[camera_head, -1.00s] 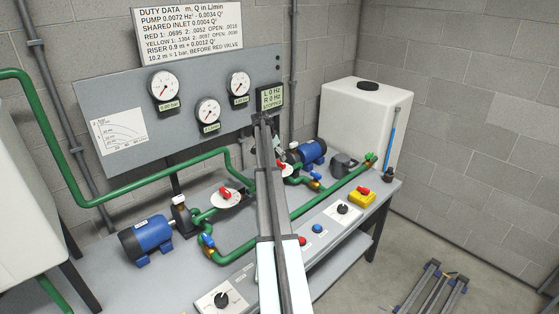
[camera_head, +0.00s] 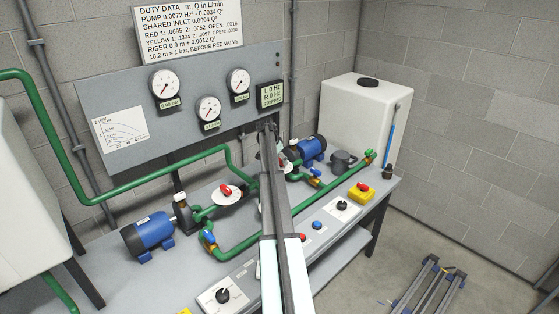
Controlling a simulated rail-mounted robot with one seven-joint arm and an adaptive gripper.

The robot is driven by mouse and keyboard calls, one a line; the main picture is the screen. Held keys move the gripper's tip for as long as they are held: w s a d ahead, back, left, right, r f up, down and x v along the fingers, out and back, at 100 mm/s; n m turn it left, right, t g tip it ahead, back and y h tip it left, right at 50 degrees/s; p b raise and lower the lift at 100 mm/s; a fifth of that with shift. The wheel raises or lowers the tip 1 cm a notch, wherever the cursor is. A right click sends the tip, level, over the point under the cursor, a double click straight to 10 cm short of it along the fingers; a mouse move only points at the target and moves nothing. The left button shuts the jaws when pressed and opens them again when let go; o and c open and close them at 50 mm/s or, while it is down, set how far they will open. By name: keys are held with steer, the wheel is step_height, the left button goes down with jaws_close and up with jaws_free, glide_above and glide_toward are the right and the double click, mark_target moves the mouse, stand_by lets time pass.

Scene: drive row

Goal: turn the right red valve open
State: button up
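The right pump (camera_head: 309,149) is blue and stands at the back of the bench. The right red valve beside it is mostly hidden behind my arm; only part of its white disc (camera_head: 287,167) shows, and its red handle cannot be made out. The left red valve (camera_head: 226,190) shows clearly, with a red handle on a white disc. My gripper (camera_head: 277,159) is at the far end of my arm, close to the right valve. Its fingers are small and partly hidden, so I cannot tell whether they are open, shut or touching the handle.
Green pipes (camera_head: 240,240) run along the bench, with blue-handled valves (camera_head: 209,237). A gauge panel (camera_head: 190,110) stands behind; its display (camera_head: 271,96) reads 0 Hz. Black knobs (camera_head: 342,205) and a yellow box with a red button (camera_head: 361,192) are along the front. A white tank (camera_head: 360,125) stands at the back right.

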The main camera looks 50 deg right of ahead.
steer(key=shift+f+n+b, duration=0.15)
steer(key=shift+n+b, duration=0.15)
steer(key=shift+b, duration=0.2)
steer(key=shift+s+n+t+b, duration=0.1)
steer(key=shift+n+t+b, duration=0.2)
steer(key=shift+f+n+t+b, duration=0.1)
steer(key=shift+n+t+b, duration=0.3)
steer(key=shift+n+b, duration=0.7)
steer(key=n+b, duration=0.1)
steer(key=n, duration=0.1)
steer(key=n+t+b, duration=0.1)
steer(key=n+b, duration=0.1)
steer(key=shift+s+t+y, duration=0.15)
steer(key=shift+t+y, duration=0.15)
steer(key=shift+y, duration=0.1)
steer(key=n+t+y+b, duration=0.1)
steer(key=n+b, duration=0.2)
steer(key=n, duration=0.2)
steer(key=shift+d+n, duration=0.15)
steer(key=shift+n, duration=0.25)
steer(key=n+y+b, duration=0.1)
steer(key=n, duration=0.1)
steer(key=n+t+y, duration=0.1)
steer(key=n, duration=0.1)
steer(key=shift+r+n+b, duration=0.2)
steer(key=shift+n+b, duration=0.1)
steer(key=shift+b, duration=0.1)
steer(key=shift+s, duration=0.1)
steer(key=o, duration=1.1)
steer(key=shift+o, duration=0.2)
